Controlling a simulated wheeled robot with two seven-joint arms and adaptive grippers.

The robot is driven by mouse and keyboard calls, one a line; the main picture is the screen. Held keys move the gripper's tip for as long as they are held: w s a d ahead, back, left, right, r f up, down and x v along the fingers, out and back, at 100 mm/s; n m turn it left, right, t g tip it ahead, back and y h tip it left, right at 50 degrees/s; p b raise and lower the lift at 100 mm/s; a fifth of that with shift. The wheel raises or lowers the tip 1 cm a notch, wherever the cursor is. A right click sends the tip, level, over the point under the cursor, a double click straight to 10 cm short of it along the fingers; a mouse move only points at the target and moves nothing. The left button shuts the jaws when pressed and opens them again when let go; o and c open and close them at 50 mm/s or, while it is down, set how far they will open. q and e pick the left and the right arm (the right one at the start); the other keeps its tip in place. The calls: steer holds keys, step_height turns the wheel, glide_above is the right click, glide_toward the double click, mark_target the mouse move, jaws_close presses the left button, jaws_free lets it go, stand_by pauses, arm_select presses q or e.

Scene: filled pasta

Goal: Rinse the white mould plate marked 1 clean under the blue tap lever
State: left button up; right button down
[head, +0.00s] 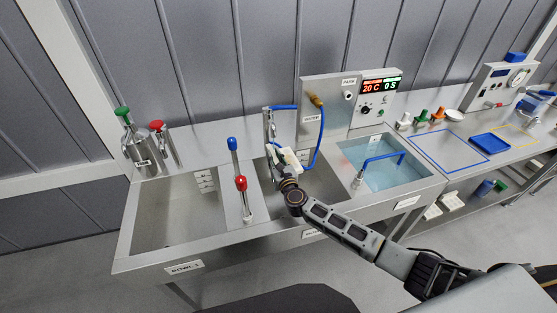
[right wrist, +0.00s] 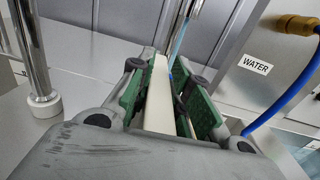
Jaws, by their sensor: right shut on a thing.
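My right gripper (head: 280,163) is over the middle basin (head: 318,190), shut on a white plate (head: 290,157). In the right wrist view the plate (right wrist: 160,100) stands on edge between the green finger pads. Its number cannot be read. A thin blue streak (right wrist: 181,42) comes down from the metal spout to the plate's far end; it looks like water. The blue tap lever (head: 232,144) stands upright on the ledge left of the middle basin, behind the red lever (head: 240,183). My left gripper is not in view.
A blue hose (head: 320,148) runs from the WATER panel (head: 312,117) beside the gripper. The left basin (head: 178,212) looks empty. The right basin (head: 380,165) holds blue water. Metal bottles (head: 139,153) stand at the back left. A blue tray (head: 490,143) lies on the right counter.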

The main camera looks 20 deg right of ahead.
steer(key=shift+w+a+f+b, duration=0.25)
steer(key=shift+w+a+b, duration=0.25)
steer(key=shift+w+a, duration=0.55)
steer(key=shift+w+a+f+b, duration=0.25)
steer(key=shift+w+a+b, duration=0.4)
steer(key=shift+a, duration=0.55)
steer(key=shift+w, duration=0.15)
steer(key=shift+s+d+p, duration=0.3)
steer(key=shift+s, duration=0.35)
steer(key=shift+s+d+p, duration=0.25)
steer(key=shift+s+d, duration=0.05)
steer(key=shift+s, duration=0.4)
steer(key=shift+s+d+p, duration=0.3)
steer(key=shift+s, duration=0.35)
steer(key=shift+s+a, duration=0.1)
steer(key=shift+a, duration=1.4)
stand_by(2.1)
